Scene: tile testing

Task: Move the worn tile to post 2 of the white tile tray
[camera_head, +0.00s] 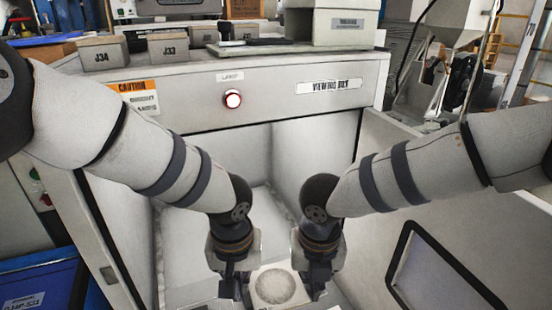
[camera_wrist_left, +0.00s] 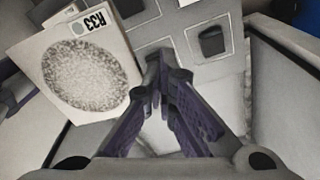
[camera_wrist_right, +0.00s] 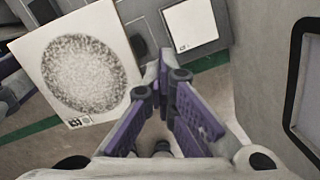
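A pale square tile with a speckled grey round patch, apparently the worn tile (camera_head: 277,288), is at the bottom centre of the head view. It also fills the left of the left wrist view (camera_wrist_left: 92,75) and of the right wrist view (camera_wrist_right: 85,70). My left gripper (camera_head: 232,288) is at its left side and my right gripper (camera_head: 315,288) at its right side. In the wrist views the fingers of both grippers meet at the tips, with nothing seen between them. They are close beside the tile's edges; I cannot tell whether they touch it. Post 2 is not identifiable.
A walled viewing box (camera_head: 330,88) surrounds both grippers. Boxes marked J34 (camera_head: 103,52) and J33 (camera_head: 168,47) stand on its top. A dark-framed panel (camera_head: 440,275) is at right. An R33 label (camera_wrist_left: 92,20), a grey surface with dark squares (camera_wrist_left: 212,42) and a small white square (camera_wrist_right: 192,25) show below.

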